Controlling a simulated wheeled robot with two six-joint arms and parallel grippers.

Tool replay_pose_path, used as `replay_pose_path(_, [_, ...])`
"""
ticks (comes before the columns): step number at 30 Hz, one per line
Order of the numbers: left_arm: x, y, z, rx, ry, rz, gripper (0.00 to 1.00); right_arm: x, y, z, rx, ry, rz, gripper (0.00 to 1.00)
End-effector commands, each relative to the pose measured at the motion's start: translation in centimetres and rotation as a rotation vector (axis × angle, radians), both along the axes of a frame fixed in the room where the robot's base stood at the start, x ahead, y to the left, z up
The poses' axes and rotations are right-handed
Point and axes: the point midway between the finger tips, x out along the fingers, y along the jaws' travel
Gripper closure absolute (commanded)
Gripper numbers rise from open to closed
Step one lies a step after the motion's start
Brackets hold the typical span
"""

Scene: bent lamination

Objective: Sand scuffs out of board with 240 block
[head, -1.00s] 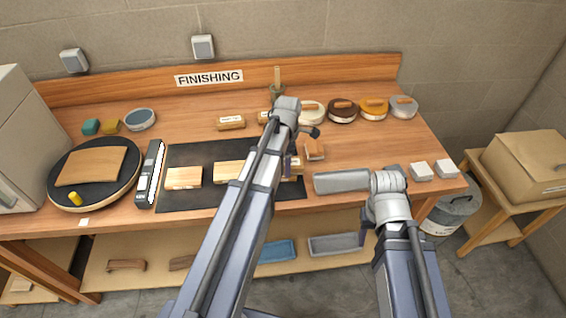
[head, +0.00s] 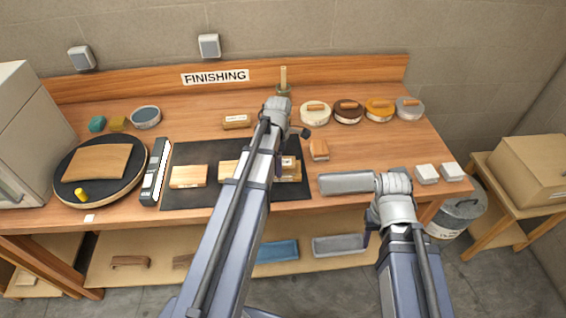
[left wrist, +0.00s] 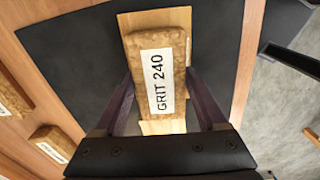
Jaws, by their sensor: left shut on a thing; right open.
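The bent board (head: 105,158) is a curved tan wooden panel on a round black turntable (head: 62,203) at the left of the bench. Any scuffs are too small to make out. My left gripper (left wrist: 160,100) is shut on the cork-brown 240 block (left wrist: 143,43), labelled GRIT 240, over the black mat. In the head view the block (head: 288,162) shows partly behind my left arm, which hides most of the gripper. A pale wooden block lies under it in the left wrist view. My right arm is folded at the right front; its gripper jaws do not show.
A yellow peg (head: 81,194) stands on the turntable's front edge. A black-and-white long tool (head: 155,172) lies between turntable and black mat (head: 208,200). Another brown block (head: 237,121) lies behind the mat. Round tins (head: 315,115) line the back right. A grey cabinet (head: 30,130) stands left.

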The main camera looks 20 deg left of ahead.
Motion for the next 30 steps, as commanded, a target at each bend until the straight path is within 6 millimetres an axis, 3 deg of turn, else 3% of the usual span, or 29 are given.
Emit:
replay_pose_path(6, [-0.7, 1.5, -0.1, 0.000, 0.000, 0.001, 0.70, 0.0, 0.0, -0.1, 0.000, 0.000, 0.000, 0.50])
replay_pose_path(17, [-0.8, 1.6, 0.1, 0.002, 0.001, 0.001, 0.70, 0.0, 0.0, 0.1, 0.000, 0.000, 0.000, 0.50])
replay_pose_path(30, [-0.7, 1.5, 4.0, 0.000, 0.000, 0.000, 0.70, 0.0, 0.0, 4.0, 0.000, 0.000, 0.000, 0.50])
